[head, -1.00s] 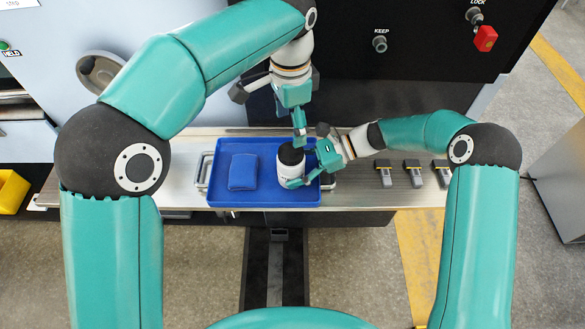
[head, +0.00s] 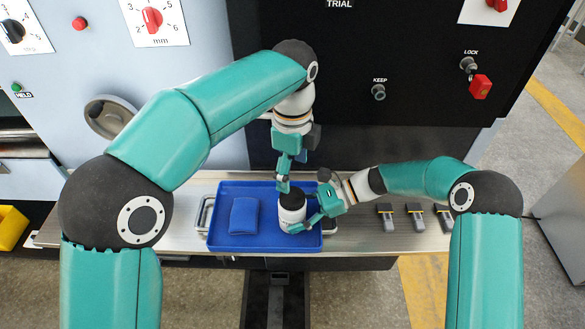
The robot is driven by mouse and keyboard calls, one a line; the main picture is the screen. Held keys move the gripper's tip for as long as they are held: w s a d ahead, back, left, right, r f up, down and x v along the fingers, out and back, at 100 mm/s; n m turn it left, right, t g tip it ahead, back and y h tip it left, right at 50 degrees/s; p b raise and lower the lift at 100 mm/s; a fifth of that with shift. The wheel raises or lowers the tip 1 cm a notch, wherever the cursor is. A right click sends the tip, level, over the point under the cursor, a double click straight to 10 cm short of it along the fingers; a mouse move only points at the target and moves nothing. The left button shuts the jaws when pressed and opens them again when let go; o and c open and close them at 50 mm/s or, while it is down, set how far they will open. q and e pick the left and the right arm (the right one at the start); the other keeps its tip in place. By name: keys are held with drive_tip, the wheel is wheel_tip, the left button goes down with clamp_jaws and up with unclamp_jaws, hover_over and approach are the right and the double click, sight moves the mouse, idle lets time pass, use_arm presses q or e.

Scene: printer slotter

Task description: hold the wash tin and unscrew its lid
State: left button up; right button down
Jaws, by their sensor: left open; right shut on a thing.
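The wash tin (head: 291,213) is a white can with a black lid (head: 291,199). It stands upright at the right side of the blue tray (head: 262,242). My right gripper (head: 303,218) is shut on the tin's white body from the right. My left gripper (head: 284,186) is open and points down just above the lid, at its left part. Whether its fingers touch the lid cannot be told.
A folded blue cloth (head: 244,215) lies in the tray left of the tin. Several small grey blocks with yellow parts (head: 415,215) stand on the bench to the right. The dark machine front (head: 400,120) with knobs rises behind.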

sight(292, 196)
use_arm(q)
drive_tip(key=m, duration=0.4)
drive_tip(key=shift+f, duration=4.05)
